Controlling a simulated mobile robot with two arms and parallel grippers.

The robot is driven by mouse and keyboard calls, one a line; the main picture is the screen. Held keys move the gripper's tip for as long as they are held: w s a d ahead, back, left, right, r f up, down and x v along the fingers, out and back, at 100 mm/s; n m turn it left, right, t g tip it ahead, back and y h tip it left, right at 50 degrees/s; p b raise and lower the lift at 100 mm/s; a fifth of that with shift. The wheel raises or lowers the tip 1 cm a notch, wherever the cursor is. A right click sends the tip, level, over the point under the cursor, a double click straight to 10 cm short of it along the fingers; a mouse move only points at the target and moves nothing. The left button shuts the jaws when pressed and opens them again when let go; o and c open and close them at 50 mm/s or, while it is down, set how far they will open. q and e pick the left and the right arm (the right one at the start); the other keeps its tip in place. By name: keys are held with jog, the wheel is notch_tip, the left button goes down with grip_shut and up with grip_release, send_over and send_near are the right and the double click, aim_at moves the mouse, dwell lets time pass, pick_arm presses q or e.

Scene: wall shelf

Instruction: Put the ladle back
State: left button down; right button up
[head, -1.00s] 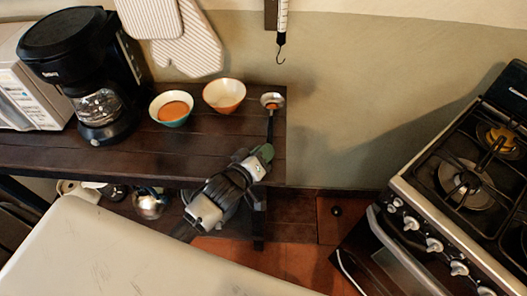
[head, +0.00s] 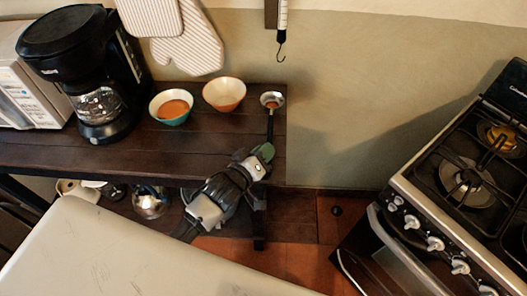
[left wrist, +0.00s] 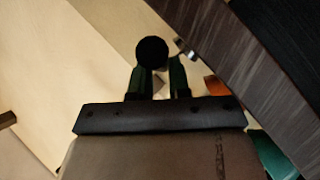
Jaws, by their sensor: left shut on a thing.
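The ladle (head: 270,124) has a small metal bowl with an orange-brown inside and a dark handle. In the head view its bowl end shows over the right end of the dark wooden shelf (head: 215,150). My left gripper (head: 264,154) is shut on the handle, near the shelf's front right corner. In the left wrist view a round black end, seemingly of the handle, shows at the fingertips of my left gripper (left wrist: 155,82). I cannot tell how high the ladle is above the shelf. My right gripper is not in view.
A teal bowl (head: 172,107), a cream-orange bowl (head: 224,94) and a black coffee maker (head: 90,75) stand on the shelf. A stove (head: 455,190) is at the right. Wall space between hook and stove is clear.

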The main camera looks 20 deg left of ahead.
pick_arm(q)
jog(key=shift+s+f, duration=0.3)
jog(key=shift+f, duration=0.6)
jog(key=shift+d, duration=0.1)
jog(key=c, duration=1)
grip_release()
jog(key=shift+b, duration=0.3)
jog(key=shift+s+f, duration=0.1)
jog(key=shift+s, duration=0.6)
jog(key=shift+w+a+r+b+v, duration=0.15)
jog(key=shift+r+v, duration=0.2)
jog(key=shift+v, duration=1.2)
jog(key=shift+r+b+v, duration=0.2)
jog(key=shift+r+v, duration=0.15)
jog(key=shift+v, duration=1.25)
jog(key=shift+w+a+r+b+v, duration=0.15)
jog(key=shift+r+v, duration=0.15)
jog(key=shift+v, duration=1.25)
